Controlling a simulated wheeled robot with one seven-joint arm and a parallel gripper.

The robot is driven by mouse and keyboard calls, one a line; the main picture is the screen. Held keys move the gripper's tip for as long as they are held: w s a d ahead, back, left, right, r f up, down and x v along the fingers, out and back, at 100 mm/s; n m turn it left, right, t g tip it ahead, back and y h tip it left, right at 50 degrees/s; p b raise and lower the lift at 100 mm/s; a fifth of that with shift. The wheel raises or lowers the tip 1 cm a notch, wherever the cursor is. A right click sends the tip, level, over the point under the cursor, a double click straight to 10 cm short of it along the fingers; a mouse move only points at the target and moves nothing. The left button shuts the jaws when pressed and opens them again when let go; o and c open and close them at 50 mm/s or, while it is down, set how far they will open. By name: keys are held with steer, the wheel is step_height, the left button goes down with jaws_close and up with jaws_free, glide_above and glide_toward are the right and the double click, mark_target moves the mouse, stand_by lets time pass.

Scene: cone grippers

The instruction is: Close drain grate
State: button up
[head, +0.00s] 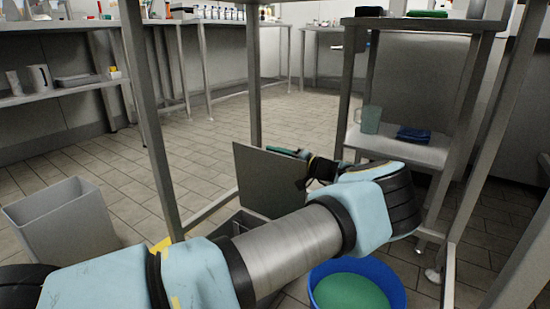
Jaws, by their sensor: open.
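The drain grate (262,183) looks like a flat grey panel standing raised and nearly upright, above a dark-edged opening (230,226) in the floor. My arm reaches across the lower middle of the view and hides part of the opening and the grate's lower right. My gripper (300,166), dark with a green part, is open at the grate's upper right edge. I cannot tell whether it touches the grate. Its far side is partly hidden.
Metal table legs (150,120) frame the grate. A blue bucket (398,290) with green inside stands at the lower right. A grey bin (62,225) is at left. Tiled floor behind is clear.

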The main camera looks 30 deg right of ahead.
jaws_close()
steer(key=shift+f, duration=0.1)
stand_by(1.2)
